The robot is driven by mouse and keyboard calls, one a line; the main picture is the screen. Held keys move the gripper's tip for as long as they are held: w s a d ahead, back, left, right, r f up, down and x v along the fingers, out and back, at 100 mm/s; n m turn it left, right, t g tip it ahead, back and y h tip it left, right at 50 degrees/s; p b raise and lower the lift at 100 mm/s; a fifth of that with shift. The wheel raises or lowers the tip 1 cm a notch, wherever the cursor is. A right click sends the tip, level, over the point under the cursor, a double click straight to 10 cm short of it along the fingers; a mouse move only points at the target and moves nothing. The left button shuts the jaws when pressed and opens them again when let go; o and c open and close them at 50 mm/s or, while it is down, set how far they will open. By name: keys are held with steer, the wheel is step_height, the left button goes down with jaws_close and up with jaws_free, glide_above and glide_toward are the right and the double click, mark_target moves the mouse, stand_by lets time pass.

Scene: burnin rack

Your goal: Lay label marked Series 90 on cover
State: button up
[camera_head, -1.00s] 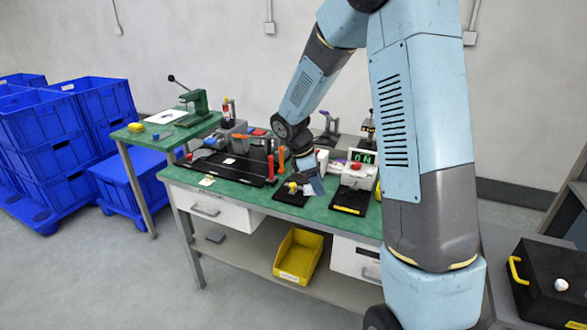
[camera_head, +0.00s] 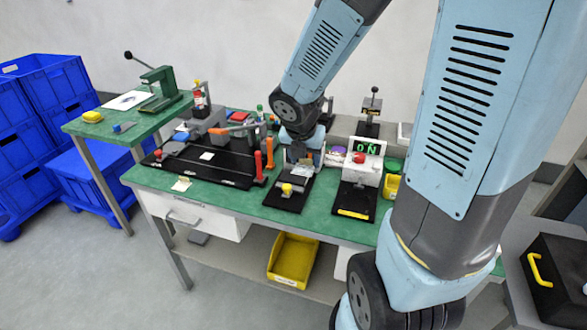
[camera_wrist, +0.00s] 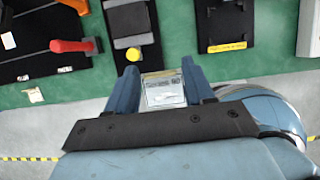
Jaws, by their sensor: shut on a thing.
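My gripper (camera_wrist: 161,78) is shut on a pale label (camera_wrist: 164,92), which sits between the two blue fingers in the wrist view. Its dark print is blurred and seems to end in 90. In the head view my gripper (camera_head: 303,165) is above the bench, at the back of a black plate (camera_head: 282,203) with a yellow knob (camera_head: 287,188). In the wrist view that plate (camera_wrist: 145,40) lies past the fingertips, with a grey part (camera_wrist: 128,20) on it. I cannot tell which part is the cover. The label looks apart from the plate.
A black tray (camera_head: 225,177) with red handles lies left on the green bench (camera_head: 205,190). A small cream tag (camera_head: 181,184) lies near the front edge. A yellow bin (camera_head: 293,262) is below.

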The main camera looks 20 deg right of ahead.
steer(key=w+f, duration=0.3)
steer(key=w, duration=0.1)
steer(key=w+d+f, duration=0.1)
steer(key=w+f, duration=0.2)
steer(key=w, duration=0.1)
steer(key=w+f, duration=0.3)
steer(key=w, duration=0.2)
steer(key=shift+d+f, duration=0.2)
steer(key=shift+d, duration=0.1)
steer(key=shift+w+f, duration=0.2)
steer(key=shift+f, duration=1.5)
steer(key=shift+f, duration=0.1)
steer(key=o, duration=1.1)
steer(key=shift+s, duration=0.1)
steer(key=shift+c, duration=0.2)
steer(key=shift+d+f, duration=0.1)
